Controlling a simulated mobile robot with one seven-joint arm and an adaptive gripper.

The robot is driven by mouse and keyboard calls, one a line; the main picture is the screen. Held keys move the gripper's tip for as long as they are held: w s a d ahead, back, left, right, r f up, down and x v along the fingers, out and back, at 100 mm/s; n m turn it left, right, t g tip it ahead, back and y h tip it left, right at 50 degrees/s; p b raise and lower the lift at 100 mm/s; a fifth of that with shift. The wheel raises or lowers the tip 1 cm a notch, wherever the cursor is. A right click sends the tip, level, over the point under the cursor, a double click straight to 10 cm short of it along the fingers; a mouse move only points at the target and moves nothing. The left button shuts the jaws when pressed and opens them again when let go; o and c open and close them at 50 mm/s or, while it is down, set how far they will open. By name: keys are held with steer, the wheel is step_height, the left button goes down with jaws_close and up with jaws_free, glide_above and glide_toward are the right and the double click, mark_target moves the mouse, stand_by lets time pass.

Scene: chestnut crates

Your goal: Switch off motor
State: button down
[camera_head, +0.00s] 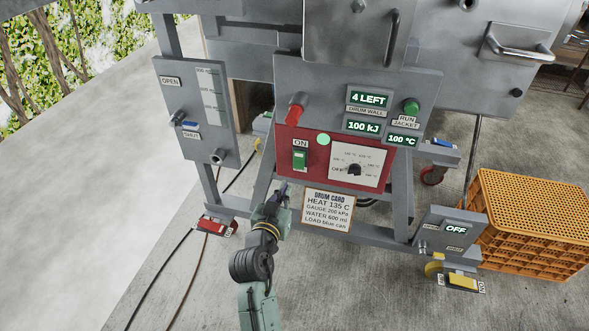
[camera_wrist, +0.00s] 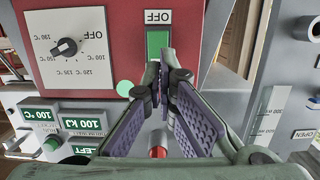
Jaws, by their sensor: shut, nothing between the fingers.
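No label that I can read says motor. A green rocker switch (camera_head: 299,160) sits on the red panel (camera_head: 317,178), with an ON label (camera_head: 300,143) above it. In the upside-down wrist view the rocker (camera_wrist: 158,42) has an OFF label (camera_wrist: 158,17) at its other end. My gripper (camera_head: 283,188) is in front of the panel, below and left of the rocker in the head view. In the wrist view my gripper (camera_wrist: 163,75) is shut and empty, its fingertips overlapping the rocker's near end. I cannot tell whether they touch it.
A dial (camera_head: 353,170) is right of the rocker, and a red handle (camera_head: 296,106) stands above. An orange crate (camera_head: 530,225) stands at right.

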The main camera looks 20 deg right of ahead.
mark_target(297, 166)
steer(key=p+x, duration=0.2)
steer(key=x, duration=0.8)
steer(key=shift+w+d, duration=0.15)
steer(key=shift+w, duration=0.1)
